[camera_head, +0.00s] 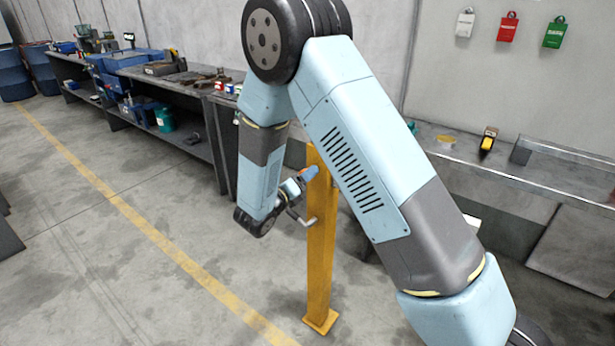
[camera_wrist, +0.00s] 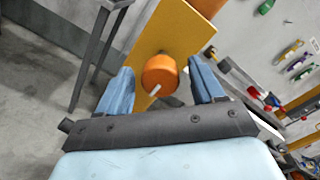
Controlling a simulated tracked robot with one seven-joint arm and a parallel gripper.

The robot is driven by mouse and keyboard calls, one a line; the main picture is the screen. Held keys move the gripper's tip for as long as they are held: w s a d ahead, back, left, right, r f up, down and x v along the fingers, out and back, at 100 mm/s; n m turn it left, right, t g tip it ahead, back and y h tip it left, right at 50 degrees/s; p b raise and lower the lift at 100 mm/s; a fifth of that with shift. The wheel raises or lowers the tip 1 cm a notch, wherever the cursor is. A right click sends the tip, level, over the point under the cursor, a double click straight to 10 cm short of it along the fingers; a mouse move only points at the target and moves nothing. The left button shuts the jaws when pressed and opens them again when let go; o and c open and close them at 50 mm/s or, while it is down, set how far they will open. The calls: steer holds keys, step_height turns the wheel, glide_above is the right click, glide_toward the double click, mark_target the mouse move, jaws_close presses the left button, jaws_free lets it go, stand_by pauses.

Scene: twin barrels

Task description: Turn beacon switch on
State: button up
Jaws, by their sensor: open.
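A yellow post (camera_head: 321,240) stands on the floor in the head view, partly behind my arm. In the wrist view, the post's yellow face (camera_wrist: 178,32) carries a round orange knob (camera_wrist: 160,76) with a short white lever or pointer. I take this knob to be the beacon switch. My gripper (camera_wrist: 160,70) is open, with one blue finger on each side of the knob in the picture. Gaps show between fingers and knob, and I see no contact. In the head view my gripper (camera_head: 306,176) is beside the post's upper part, small and partly hidden.
A long workbench (camera_head: 190,84) with tools and blue boxes runs along the back wall. Another bench (camera_head: 500,175) stands at the right. Open floor with a yellow line (camera_head: 150,232) lies to the left.

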steer(key=shift+w+d, duration=0.4)
steer(key=shift+w, duration=0.15)
steer(key=shift+c, duration=0.2)
